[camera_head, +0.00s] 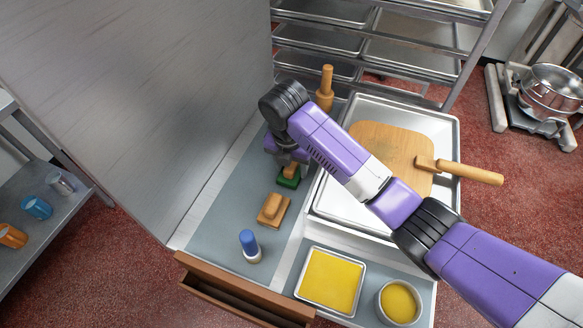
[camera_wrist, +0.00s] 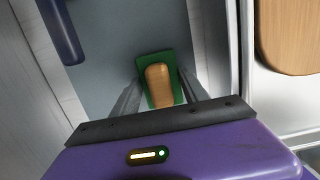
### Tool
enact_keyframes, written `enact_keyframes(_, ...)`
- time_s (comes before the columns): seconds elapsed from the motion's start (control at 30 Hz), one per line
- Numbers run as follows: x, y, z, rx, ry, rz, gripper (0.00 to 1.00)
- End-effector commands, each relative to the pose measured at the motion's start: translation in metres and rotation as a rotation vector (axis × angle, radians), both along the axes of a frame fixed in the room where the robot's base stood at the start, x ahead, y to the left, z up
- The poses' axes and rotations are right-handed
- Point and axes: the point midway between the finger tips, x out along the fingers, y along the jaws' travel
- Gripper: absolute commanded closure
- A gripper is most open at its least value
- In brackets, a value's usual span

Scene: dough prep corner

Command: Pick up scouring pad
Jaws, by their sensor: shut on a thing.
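The scouring pad (camera_head: 287,182) is a green pad with a wooden grip on top, over the grey-blue strip of the counter. In the wrist view the green pad (camera_wrist: 178,92) and its rounded wooden grip sit between the two fingers. My gripper (camera_wrist: 160,82) is shut on the scouring pad from above. In the head view my gripper (camera_head: 290,164) is partly hidden by my own arm. I cannot tell whether the pad touches the counter.
A wooden block with a handle (camera_head: 272,209) and a blue-handled tool (camera_head: 249,246) stand nearer the front. To the right is a metal tray (camera_head: 452,135) with a wooden board (camera_head: 380,143). A yellow-filled tray (camera_head: 331,280) and a bowl (camera_head: 398,303) lie front right. A tall grey panel (camera_head: 150,100) bounds the left.

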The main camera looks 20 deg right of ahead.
Motion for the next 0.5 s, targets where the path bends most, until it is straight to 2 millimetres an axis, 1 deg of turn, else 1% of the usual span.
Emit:
enact_keyframes(0.17, 0.001, 0.000, 0.016, 0.001, -0.004, 0.001, 0.91)
enact_keyframes(0.27, 0.002, 0.000, 0.032, -0.001, -0.006, 0.001, 0.91)
enact_keyframes(0.37, 0.002, 0.000, 0.053, 0.000, -0.007, 0.002, 0.91)
enact_keyframes(0.4, 0.002, 0.000, 0.066, -0.001, -0.008, 0.002, 0.91)
enact_keyframes(0.5, 0.002, -0.001, 0.094, -0.003, -0.007, 0.001, 0.91)
